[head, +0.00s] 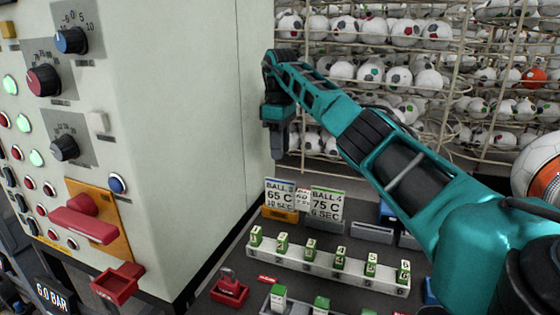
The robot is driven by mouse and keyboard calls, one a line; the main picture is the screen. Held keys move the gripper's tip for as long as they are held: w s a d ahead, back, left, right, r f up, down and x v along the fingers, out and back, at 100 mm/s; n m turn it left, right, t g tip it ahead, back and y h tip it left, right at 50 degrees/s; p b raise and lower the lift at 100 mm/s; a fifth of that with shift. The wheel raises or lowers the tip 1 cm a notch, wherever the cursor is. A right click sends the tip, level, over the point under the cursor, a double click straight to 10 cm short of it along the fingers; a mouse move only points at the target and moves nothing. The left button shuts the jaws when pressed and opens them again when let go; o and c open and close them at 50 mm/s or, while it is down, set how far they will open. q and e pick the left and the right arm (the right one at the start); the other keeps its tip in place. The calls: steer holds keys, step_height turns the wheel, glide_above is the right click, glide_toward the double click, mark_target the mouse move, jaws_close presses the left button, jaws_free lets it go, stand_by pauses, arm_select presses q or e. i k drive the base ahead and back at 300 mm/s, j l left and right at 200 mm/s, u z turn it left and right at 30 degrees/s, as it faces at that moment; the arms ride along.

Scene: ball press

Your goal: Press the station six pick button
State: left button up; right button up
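A pale strip (325,263) on the dark bench carries a row of small green-and-white blocks, numbered from 1 at the left to 6 at the right. The block marked 6 (404,272) stands upright at the right end, close to my teal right arm. I cannot tell whether these blocks are the pick buttons. My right gripper (278,152) hangs downward beside the pale cabinet wall, above and behind the left end of the strip, far from block 6. It touches none of the blocks. Its fingers are dark and seen edge-on, so their opening is unclear. My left gripper is out of view.
A control cabinet (180,120) with knobs, lamps and a red lever (85,222) fills the left. Label cards (327,204) stand behind the strip. A red fixture (229,289) sits at the bench front. Wire racks of balls (400,78) fill the back.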

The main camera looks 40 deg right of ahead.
mark_target(51, 236)
steer(key=k+j, duration=0.75)
steer(key=j, duration=0.2)
